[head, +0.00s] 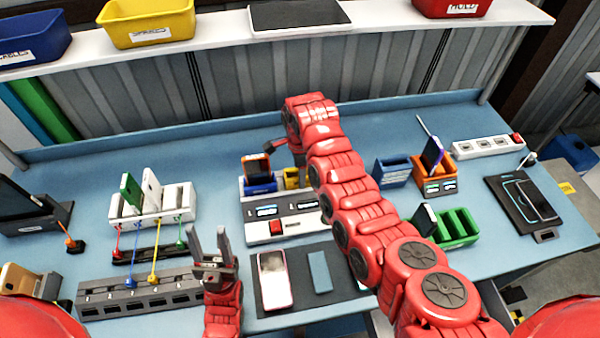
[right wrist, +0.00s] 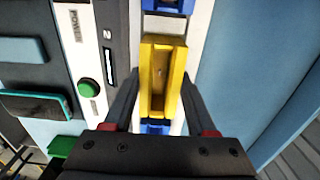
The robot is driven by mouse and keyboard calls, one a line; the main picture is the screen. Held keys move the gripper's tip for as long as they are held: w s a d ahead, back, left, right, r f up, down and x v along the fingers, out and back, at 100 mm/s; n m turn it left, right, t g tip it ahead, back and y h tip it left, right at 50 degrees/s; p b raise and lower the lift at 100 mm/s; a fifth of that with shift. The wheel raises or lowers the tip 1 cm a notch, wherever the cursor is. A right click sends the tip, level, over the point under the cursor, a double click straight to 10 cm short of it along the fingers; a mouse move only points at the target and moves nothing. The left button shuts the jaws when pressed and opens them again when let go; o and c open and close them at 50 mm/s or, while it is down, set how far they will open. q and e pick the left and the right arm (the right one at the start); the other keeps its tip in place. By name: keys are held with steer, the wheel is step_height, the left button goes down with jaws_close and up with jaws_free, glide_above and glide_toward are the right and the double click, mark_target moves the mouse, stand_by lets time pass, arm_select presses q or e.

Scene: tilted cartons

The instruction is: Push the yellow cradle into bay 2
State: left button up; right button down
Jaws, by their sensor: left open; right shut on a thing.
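The yellow cradle (head: 291,179) stands at the back of the grey and white dock (head: 262,236), partly hidden by my right arm. In the right wrist view the yellow cradle (right wrist: 159,85) lies between the fingers of my right gripper (right wrist: 160,82), which is shut on it. I cannot tell how deep the cradle sits. A blue cradle (head: 262,187) with an orange phone stands to its left. My left gripper (head: 221,240) is open and empty over the table's front.
A white rack with phones (head: 165,205) and a grey cable strip (head: 140,296) stand left. A dark mat with a phone (head: 274,277) lies in front. Orange (head: 440,185) and green (head: 457,228) holders stand right. My right arm crosses the middle.

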steer(key=shift+s+f+b, duration=0.1)
steer(key=shift+f+b, duration=0.25)
steer(key=shift+f, duration=0.05)
stand_by(0.7)
